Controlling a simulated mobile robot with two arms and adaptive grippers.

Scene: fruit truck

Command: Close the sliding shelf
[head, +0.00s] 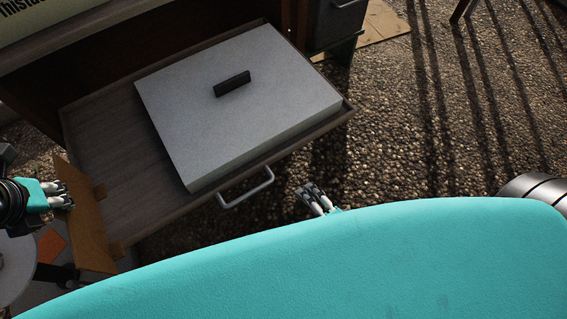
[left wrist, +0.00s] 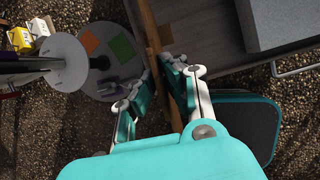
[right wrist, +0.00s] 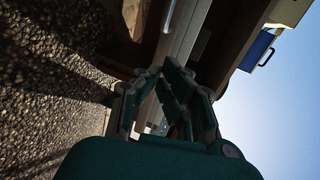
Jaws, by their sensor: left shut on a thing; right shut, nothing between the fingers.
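The sliding shelf (head: 110,140) is a brown wooden tray, pulled out of the dark cabinet in the head view. A flat grey box with a black handle (head: 240,105) lies on it. A metal bar handle (head: 246,188) is on the shelf's front edge. My left gripper (head: 68,195) is at the shelf's left end, shut on a brown wooden panel (head: 88,235) there; in the left wrist view its fingers (left wrist: 172,75) straddle the panel's edge. My right gripper (head: 308,190) is shut and empty, right of the bar handle and apart from it. In the right wrist view its fingertips (right wrist: 162,72) point toward the shelf front.
A dark container (head: 338,22) is at the cabinet's right. Flat cardboard (head: 378,25) lies on the gravel behind it. Gravel to the right of the shelf is clear.

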